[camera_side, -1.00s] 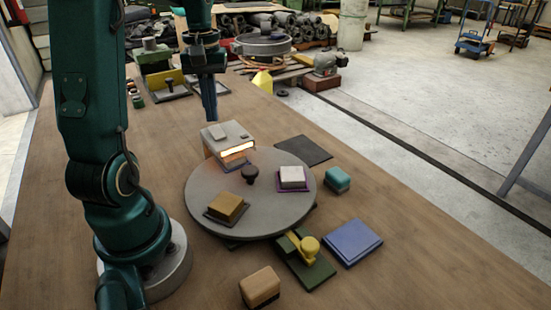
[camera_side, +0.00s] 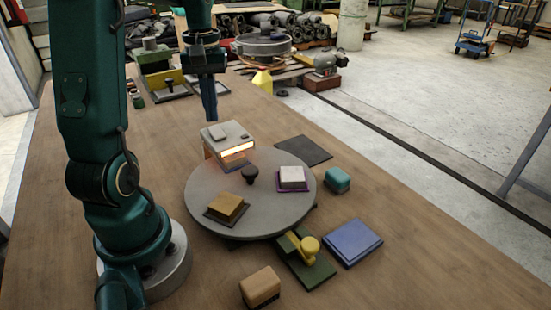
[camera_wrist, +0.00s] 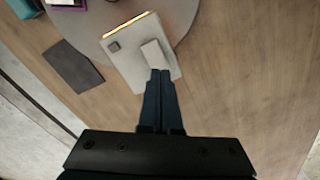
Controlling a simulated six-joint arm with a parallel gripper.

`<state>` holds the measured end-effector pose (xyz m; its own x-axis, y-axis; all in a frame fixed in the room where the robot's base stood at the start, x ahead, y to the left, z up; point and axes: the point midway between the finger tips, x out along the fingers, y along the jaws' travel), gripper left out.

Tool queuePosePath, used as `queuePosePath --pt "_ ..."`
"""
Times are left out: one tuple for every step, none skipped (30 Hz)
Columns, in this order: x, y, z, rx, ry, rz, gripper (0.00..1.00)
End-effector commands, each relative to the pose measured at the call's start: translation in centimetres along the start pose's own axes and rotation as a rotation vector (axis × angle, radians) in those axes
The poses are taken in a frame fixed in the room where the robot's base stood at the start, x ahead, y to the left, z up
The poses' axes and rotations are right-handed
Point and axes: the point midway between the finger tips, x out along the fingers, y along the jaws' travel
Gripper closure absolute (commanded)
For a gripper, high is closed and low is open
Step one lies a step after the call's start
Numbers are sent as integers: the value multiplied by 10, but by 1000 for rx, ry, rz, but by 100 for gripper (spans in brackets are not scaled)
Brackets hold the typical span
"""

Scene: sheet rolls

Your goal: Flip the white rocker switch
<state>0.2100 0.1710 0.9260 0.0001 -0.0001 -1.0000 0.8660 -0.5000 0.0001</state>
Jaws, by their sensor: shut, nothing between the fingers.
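A pale grey box (camera_side: 228,140) stands at the far edge of the round grey turntable (camera_side: 250,218), with a glowing strip along its front edge. The white rocker switch (camera_wrist: 153,54) is on the box's top; it also shows in the side view (camera_side: 216,132). My gripper (camera_side: 211,119) points down just behind the rocker, shut and empty. In the wrist view my fingertips (camera_wrist: 160,73) overlap the rocker's near end. I cannot tell whether they touch it.
The turntable carries a dark knob (camera_side: 250,174), a tan block (camera_side: 227,206) and a white block (camera_side: 292,176). A dark mat (camera_side: 303,150) lies right of the box.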

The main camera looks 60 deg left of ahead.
Motion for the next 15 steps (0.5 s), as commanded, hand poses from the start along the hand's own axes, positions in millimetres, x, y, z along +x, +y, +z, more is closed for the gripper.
queuePosePath --pt "0 0 0 0 0 0 100" --pt "0 0 0 0 0 0 100" --pt "0 0 0 0 0 0 100" --pt "0 0 0 0 0 0 100" --pt "0 0 0 0 0 0 100" --pt "1 0 0 0 0 0 100" --pt "1 0 0 0 -1 0 100" --pt "2 0 0 0 -1 0 100" --pt "2 0 0 0 -1 0 100" --pt "2 0 0 0 -1 0 100" --pt "3 0 0 0 -1 0 100" --pt "4 0 0 0 -1 0 100" --pt "4 0 0 0 -1 0 100" --pt "4 0 0 0 0 0 100" --pt "5 0 0 0 0 0 100"
